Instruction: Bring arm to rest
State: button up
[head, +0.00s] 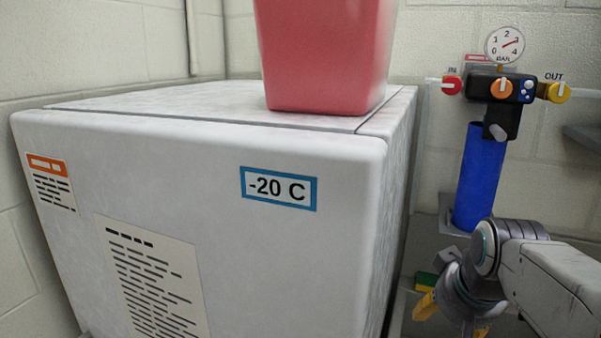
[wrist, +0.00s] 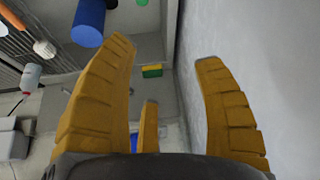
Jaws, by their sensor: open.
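My arm (head: 558,285) reaches in from the right edge in the head view, bent down at the wrist beside the white freezer. My gripper (wrist: 166,54) is open in the wrist view, with yellow ribbed fingers spread and nothing between them. In the head view my gripper (head: 453,318) hangs low at the bottom right, partly cut off by the frame edge. The freezer's pale side wall (wrist: 262,50) runs close along the right finger in the wrist view. I cannot tell whether they touch.
The white freezer (head: 280,245) marked -20 C fills the left and middle. A red bin (head: 325,50) stands on it. At the right are a blue cylinder (head: 480,178) and a regulator with a gauge (head: 505,45). A green and yellow block (wrist: 152,71) lies beyond my fingers.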

jog(key=s+a+f+n+b, duration=0.1)
jog(key=s+a+f+b, duration=0.1)
jog(key=s+f, duration=0.3)
jog(key=s+a+f+n+y+b, duration=0.1)
jog(key=s+a+f, duration=0.3)
jog(key=s, duration=0.7)
jog(key=shift+s+a+f+g+b, duration=0.15)
jog(key=shift+a+f+g+b, duration=0.25)
jog(key=shift+f, duration=0.55)
dwell(0.4)
